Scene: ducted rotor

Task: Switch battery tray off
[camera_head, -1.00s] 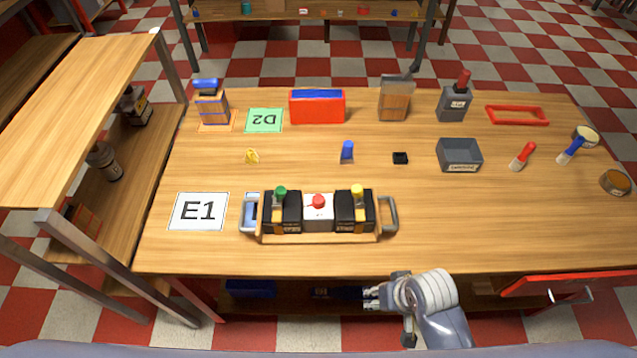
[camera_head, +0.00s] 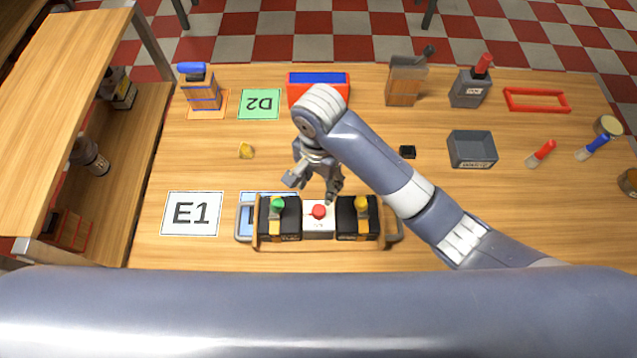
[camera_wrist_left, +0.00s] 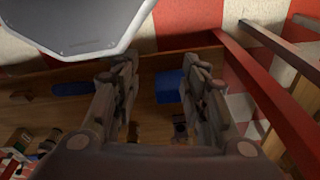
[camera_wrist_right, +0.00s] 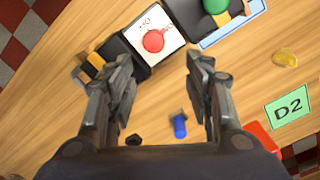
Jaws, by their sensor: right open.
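The battery tray (camera_head: 318,246) is a wooden carrier with grey end handles near the table's front edge. I cannot tell the switch's position. My right gripper (camera_head: 313,185) is open and empty, above and just behind the white box. My left gripper (camera_wrist_left: 157,80) shows only in its wrist view, open and empty.
Behind the tray are a yellow piece (camera_head: 246,151), a black piece (camera_head: 407,152) and a grey bin (camera_head: 472,149). A blue piece (camera_wrist_right: 179,126) lies below my right gripper. The E1 card (camera_head: 191,214) is left of the tray. My right arm crosses the table's right half.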

